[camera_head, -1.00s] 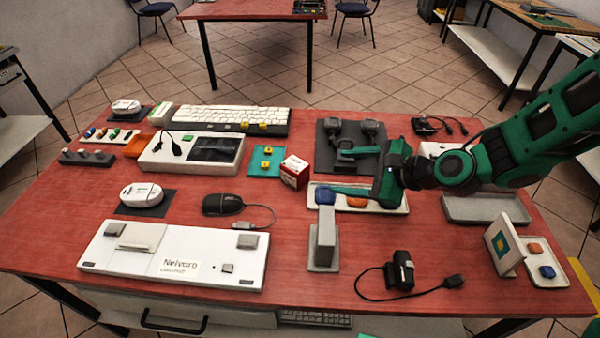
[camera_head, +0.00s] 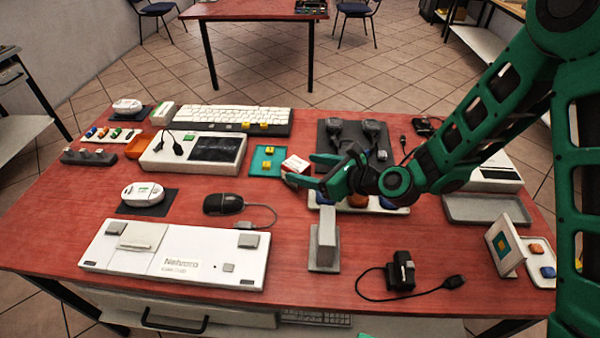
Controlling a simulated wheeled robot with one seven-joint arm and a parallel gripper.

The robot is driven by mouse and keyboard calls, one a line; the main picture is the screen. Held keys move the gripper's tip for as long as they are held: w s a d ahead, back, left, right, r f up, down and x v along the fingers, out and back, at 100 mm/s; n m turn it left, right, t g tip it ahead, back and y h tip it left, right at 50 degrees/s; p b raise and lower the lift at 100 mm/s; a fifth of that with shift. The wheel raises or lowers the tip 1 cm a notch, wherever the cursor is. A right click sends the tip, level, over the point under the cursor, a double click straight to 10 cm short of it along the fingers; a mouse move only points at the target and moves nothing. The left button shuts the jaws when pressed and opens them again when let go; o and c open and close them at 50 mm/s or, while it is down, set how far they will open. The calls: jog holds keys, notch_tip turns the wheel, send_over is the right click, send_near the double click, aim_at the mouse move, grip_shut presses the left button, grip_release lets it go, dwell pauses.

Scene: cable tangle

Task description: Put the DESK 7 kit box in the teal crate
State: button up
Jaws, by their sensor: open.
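A small red box with a white top (camera_head: 294,163) stands right of the middle of the red table; its label is too small to read. My gripper (camera_head: 302,169) is open at the box, one finger behind its right side and one in front, covering most of its red front. I cannot tell whether the fingers touch it. A flat teal tray or mat (camera_head: 257,170) with yellow pieces on it lies just left of the box. It is the only teal container-like thing I can make out.
A grey upright block (camera_head: 326,240) stands in front of my gripper. A black mouse (camera_head: 222,204) and its cable lie to the left front. A white keyboard (camera_head: 230,115) is behind. A pale tray (camera_head: 400,210) with blue and orange pieces lies under my arm. Bare table (camera_head: 190,222) shows around the mouse.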

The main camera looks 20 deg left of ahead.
aim_at(296, 166)
jog(key=shift+x, duration=2.2)
jog(key=shift+s+f, duration=0.1)
jog(key=shift+f, duration=0.05)
jog(key=c, duration=1.5)
jog(key=shift+o, duration=0.2)
